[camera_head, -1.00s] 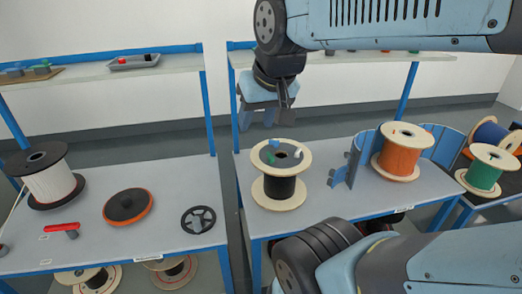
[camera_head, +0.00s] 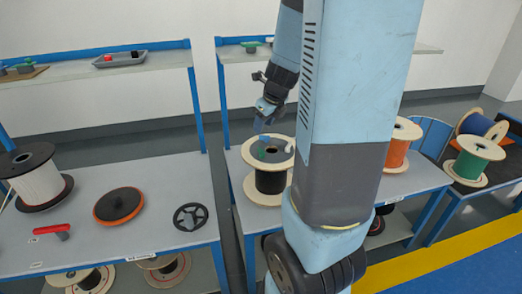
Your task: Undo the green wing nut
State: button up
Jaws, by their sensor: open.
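A small green piece (camera_head: 263,154), probably the green wing nut, shows on the top flange of a pale wooden spool wound with black cable (camera_head: 270,182). It is too small to make out its shape. A blue piece and a white piece are on the same flange. My gripper (camera_head: 262,124) is open and empty, above the back of this spool's top and apart from the green piece. Its fingers are small and partly hard to make out. My arm hides the right side of the spool.
An orange spool (camera_head: 393,155) stands to the right, partly behind my arm. A black handwheel (camera_head: 190,217), a black-and-orange disc (camera_head: 119,206) and a red-handled tool (camera_head: 54,231) lie on the left table. Another green piece (camera_head: 250,46) sits on the shelf behind.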

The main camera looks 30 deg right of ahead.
aim_at(262, 151)
jog(key=shift+w+d+f+m+h, duration=0.1)
jog(key=shift+w+d+f+m, duration=0.7)
jog(key=shift+f, duration=1.75)
jog(key=shift+w+d+f+m+h, duration=0.15)
jog(key=shift+w+f+m, duration=0.4)
jog(key=shift+w+f, duration=1.35)
jog(key=shift+w+d+f+m+h, duration=0.1)
jog(key=shift+w+d+f+m, duration=0.35)
jog(key=shift+f, duration=2.8)
jog(key=shift+s+d, duration=0.1)
jog(key=shift+s, duration=0.05)
grip_shut()
